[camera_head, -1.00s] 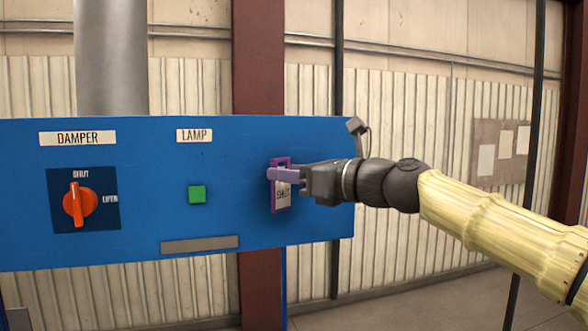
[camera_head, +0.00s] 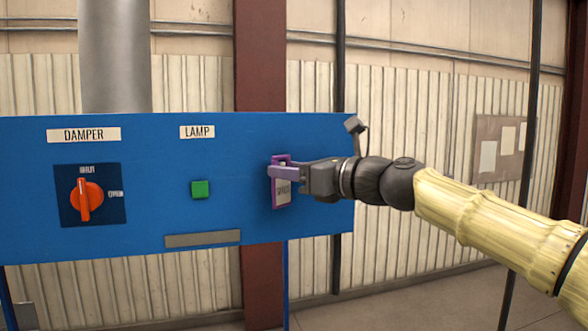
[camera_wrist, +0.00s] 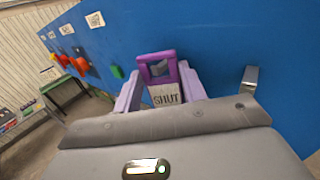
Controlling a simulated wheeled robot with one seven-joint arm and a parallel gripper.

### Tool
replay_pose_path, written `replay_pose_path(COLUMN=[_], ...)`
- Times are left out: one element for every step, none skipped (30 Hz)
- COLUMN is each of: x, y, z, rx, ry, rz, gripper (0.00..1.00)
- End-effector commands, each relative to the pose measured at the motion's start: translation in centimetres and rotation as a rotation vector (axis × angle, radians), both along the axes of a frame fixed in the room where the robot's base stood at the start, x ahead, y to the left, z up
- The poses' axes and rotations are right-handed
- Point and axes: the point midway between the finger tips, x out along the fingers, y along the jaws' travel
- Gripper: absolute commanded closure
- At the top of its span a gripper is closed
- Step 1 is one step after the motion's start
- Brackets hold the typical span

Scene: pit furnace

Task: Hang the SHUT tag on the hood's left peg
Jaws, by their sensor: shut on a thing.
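The SHUT tag (camera_head: 282,193) is a white plate in a purple frame, upright in front of the right part of the blue hood panel (camera_head: 240,210). My gripper (camera_head: 284,173) reaches in from the right and is shut on the tag. In the wrist view the tag (camera_wrist: 165,94) sits between the two lilac fingers of my gripper (camera_wrist: 160,72), its lettering facing the camera. A grey shape shows in the frame's upper opening; I cannot tell if it is a peg.
The panel carries an orange damper knob (camera_head: 85,198), a green lamp button (camera_head: 200,189) and a grey strip (camera_head: 203,239). A small grey box (camera_head: 354,124) stands at its top right corner. A grey metal piece (camera_wrist: 250,78) lies right of my gripper in the wrist view.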

Motion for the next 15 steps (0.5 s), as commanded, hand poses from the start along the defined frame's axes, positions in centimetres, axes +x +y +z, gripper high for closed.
replay_pose_path(x=[0.21,0.21,0.21,0.21,0.22,0.23,0.24,0.25,0.26,0.27,0.27,0.29,0.29,0.29,0.31], y=[-0.12,-0.12,-0.12,-0.13,-0.14,-0.16,-0.18,-0.20,-0.22,-0.22,-0.24,-0.25,-0.26,-0.28,-0.29], z=[-0.68,-0.68,-0.68,-0.68,-0.68,-0.68,-0.68,-0.67,-0.66,-0.65,-0.65,-0.64,-0.64,-0.63,-0.63], rx=[-0.006,-0.006,-0.006,-0.006,-0.006,-0.006,-0.006,-0.005,-0.005,-0.005,-0.005,-0.005,-0.004,-0.004,-0.004], ry=[0.010,0.010,0.010,0.010,0.010,0.010,0.010,0.009,0.009,0.009,0.009,0.009,0.009,0.009,0.009], rz=[-0.003,-0.003,-0.003,-0.003,-0.004,-0.004,-0.005,-0.005,-0.006,-0.006,-0.007,-0.007,-0.007,-0.008,-0.008], gripper=[0.80,0.53,0.45,0.39,0.33,0.33,0.33,0.33,0.33,0.33,0.33,0.33,0.33,0.33,0.33])
